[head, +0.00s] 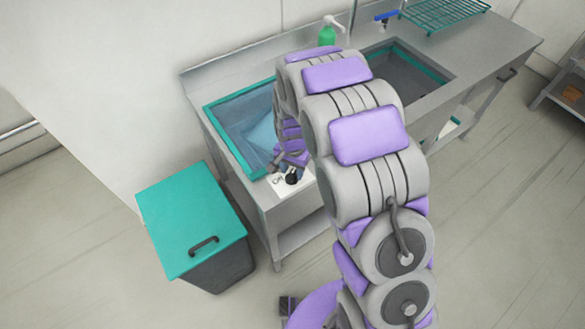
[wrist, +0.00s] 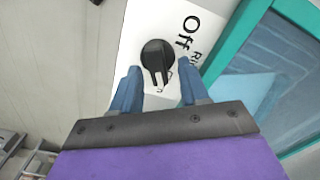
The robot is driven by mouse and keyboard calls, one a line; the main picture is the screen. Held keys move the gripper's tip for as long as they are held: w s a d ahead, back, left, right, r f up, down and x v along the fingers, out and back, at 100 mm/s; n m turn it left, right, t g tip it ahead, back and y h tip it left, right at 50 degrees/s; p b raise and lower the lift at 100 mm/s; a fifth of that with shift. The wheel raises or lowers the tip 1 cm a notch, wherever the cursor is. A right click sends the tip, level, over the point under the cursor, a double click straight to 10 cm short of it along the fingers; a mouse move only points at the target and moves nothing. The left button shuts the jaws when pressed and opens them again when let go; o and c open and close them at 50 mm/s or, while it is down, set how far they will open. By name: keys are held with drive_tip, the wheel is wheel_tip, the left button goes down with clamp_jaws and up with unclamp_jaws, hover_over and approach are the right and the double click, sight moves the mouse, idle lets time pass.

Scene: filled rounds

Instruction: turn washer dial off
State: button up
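The washer dial (wrist: 155,53) is a round black knob with a raised ridge. It sits on a white label panel (wrist: 136,30) printed with "Off" and part of another word beginning "Ri". In the wrist view the ridge points toward my gripper, away from "Off". In the head view the dial (head: 292,179) is at the sink's front left corner. My gripper (wrist: 159,67) is open, one blue finger on each side of the dial's near part. I cannot tell whether either finger touches it. In the head view my gripper (head: 291,163) is just above the dial, partly hidden by my arm.
A teal-rimmed basin (head: 224,115) with blue water and a light blue cloth (head: 262,138) lies beside the dial. A teal-lidded bin (head: 190,215) stands left of the counter. A green soap bottle (head: 327,35), faucet and wire rack (head: 445,12) are at the back.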

clamp_jaws()
drive_tip(key=shift+n, duration=0.3)
drive_tip(key=n+p, duration=0.1)
drive_tip(key=n, duration=0.1)
drive_tip(key=n+p, duration=0.1)
drive_tip(key=n, duration=0.1)
drive_tip(key=shift+a+n, duration=0.2)
drive_tip(key=shift+n, duration=0.1)
drive_tip(key=n+p, duration=0.1)
drive_tip(key=n, duration=0.1)
drive_tip(key=n+p, duration=0.1)
drive_tip(key=n, duration=0.2)
drive_tip(key=shift+a+r, duration=0.1)
drive_tip(key=shift+a, duration=0.1)
drive_tip(key=n+p, duration=0.1)
drive_tip(key=n, duration=0.2)
drive_tip(key=n+p, duration=0.1)
drive_tip(key=n, duration=0.2)
drive_tip(key=shift+s+a+n, duration=0.15)
drive_tip(key=shift+n, duration=0.25)
drive_tip(key=n+p, duration=0.1)
drive_tip(key=n, duration=0.2)
drive_tip(key=shift+s+n, duration=0.1)
drive_tip(key=shift+n, duration=0.2)
drive_tip(key=shift+n+p, duration=0.65)
drive_tip(key=shift+n, duration=1.05)
